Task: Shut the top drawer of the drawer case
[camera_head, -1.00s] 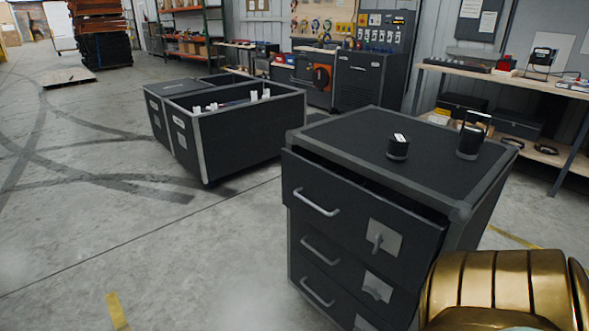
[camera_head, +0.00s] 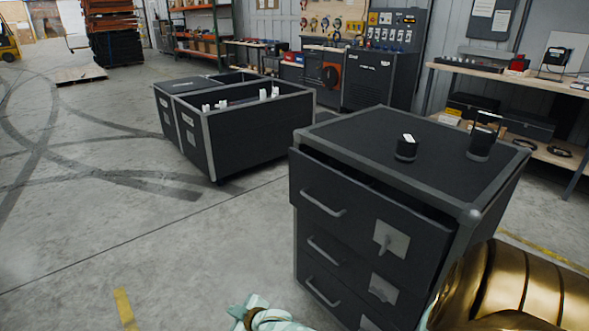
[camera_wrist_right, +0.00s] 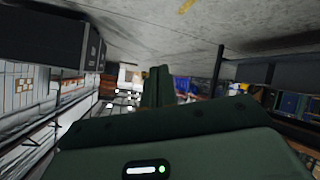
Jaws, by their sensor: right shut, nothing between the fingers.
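The dark drawer case (camera_head: 430,150) stands at the right of the head view, with three drawers facing me. Its top drawer (camera_head: 360,215) is partly open: its front stands out from the case and a dark gap shows behind its upper edge. The two lower drawers look shut. My right gripper (camera_head: 250,310) shows as a pale green part at the bottom edge, in front of the case and apart from the top drawer handle (camera_head: 322,203). In the right wrist view its dark green fingers (camera_wrist_right: 158,85) are together and empty. My left gripper is out of view.
A dark open tote (camera_head: 255,135) with contents stands behind to the left. A shelf bench (camera_head: 510,75) is at the back right.

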